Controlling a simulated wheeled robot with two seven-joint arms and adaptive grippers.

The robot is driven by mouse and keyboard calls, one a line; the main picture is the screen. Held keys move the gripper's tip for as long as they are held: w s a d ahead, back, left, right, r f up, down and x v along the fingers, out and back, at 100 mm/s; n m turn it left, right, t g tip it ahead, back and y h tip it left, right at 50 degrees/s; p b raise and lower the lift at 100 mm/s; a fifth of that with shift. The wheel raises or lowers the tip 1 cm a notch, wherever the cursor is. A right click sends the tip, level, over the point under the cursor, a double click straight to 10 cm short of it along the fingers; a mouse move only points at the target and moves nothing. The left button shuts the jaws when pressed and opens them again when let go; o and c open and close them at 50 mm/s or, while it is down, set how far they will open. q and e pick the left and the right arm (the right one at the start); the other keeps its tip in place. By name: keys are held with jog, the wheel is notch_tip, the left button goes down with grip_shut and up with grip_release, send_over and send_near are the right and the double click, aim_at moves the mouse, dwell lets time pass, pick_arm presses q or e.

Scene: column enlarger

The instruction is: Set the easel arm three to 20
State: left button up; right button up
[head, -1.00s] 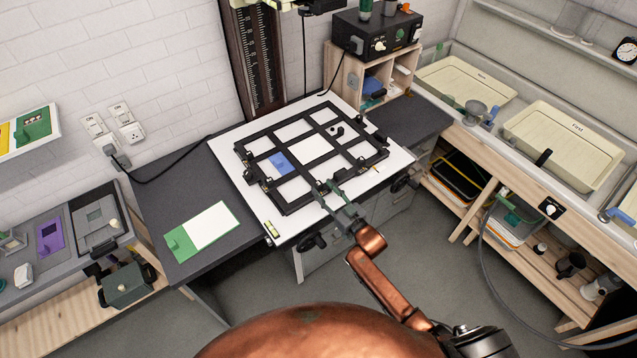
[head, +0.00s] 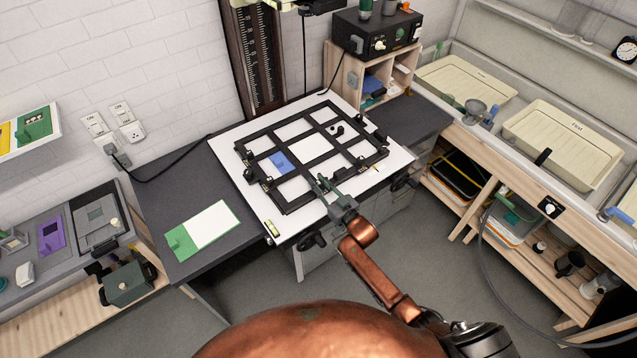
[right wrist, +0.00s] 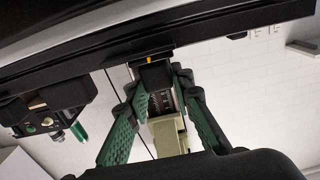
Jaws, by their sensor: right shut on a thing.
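The black easel (head: 283,126), a frame with crossing arms, lies on a white baseboard (head: 228,172) on the dark bench. My right gripper (head: 322,182) reaches its near edge from the front right. In the right wrist view the green fingers (right wrist: 154,82) are shut on a small black slider block (right wrist: 153,74) with a yellow mark, under a dark easel bar (right wrist: 215,27). I cannot read a scale number there or tell which arm is three. My left gripper is not in view.
A blue piece (head: 279,162) lies within the easel frame. A green and white card (head: 203,230) lies on the bench to the left. The enlarger column (head: 258,60) stands behind. Cream trays (head: 563,143) sit in the sink at right.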

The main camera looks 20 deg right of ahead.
grip_shut()
jog(key=shift+d, duration=0.1)
jog(key=shift+w+d, duration=0.2)
jog(key=shift+d, duration=0.25)
jog(key=o, duration=0.7)
grip_release()
jog(key=shift+o, duration=0.2)
jog(key=v, duration=1.2)
